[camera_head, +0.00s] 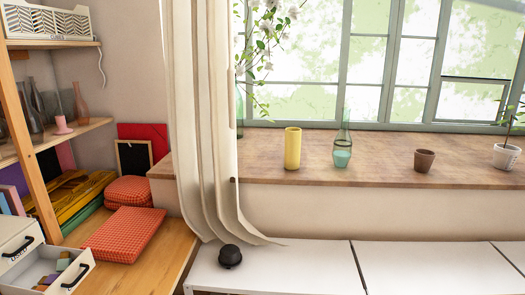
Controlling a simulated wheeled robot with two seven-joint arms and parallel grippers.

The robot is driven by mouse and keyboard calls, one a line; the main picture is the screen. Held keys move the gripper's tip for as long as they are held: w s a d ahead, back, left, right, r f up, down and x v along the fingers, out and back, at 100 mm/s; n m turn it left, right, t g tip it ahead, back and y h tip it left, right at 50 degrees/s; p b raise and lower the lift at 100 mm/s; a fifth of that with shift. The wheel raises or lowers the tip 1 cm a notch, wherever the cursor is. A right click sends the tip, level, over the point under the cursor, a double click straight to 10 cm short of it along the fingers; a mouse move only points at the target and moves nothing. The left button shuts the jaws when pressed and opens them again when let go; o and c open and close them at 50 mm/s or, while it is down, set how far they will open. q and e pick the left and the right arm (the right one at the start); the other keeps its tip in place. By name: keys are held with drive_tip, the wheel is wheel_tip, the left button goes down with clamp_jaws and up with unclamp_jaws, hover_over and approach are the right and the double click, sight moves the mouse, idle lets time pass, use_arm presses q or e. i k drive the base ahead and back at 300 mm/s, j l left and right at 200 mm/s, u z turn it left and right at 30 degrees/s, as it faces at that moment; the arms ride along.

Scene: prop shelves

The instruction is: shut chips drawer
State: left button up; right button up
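A small white drawer unit stands at the lower left, cut off by the picture's edge. Its lower drawer (55,262) is pulled out, and its inside shows several small coloured pieces (62,265). This open drawer has a black handle (77,277) on its front. Above and behind it is a white front (14,235) with another black handle (18,248); this one looks closed. The labels are too small to read surely, so I cannot tell which drawer is marked chips. Neither of my grippers is in view.
A wooden shelf post (38,170) rises close by. A white bench (300,268) with a small black object (229,256) lies to the right. A curtain (200,130) hangs between.

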sight(41, 261)
drive_tip(key=u, duration=1.3)
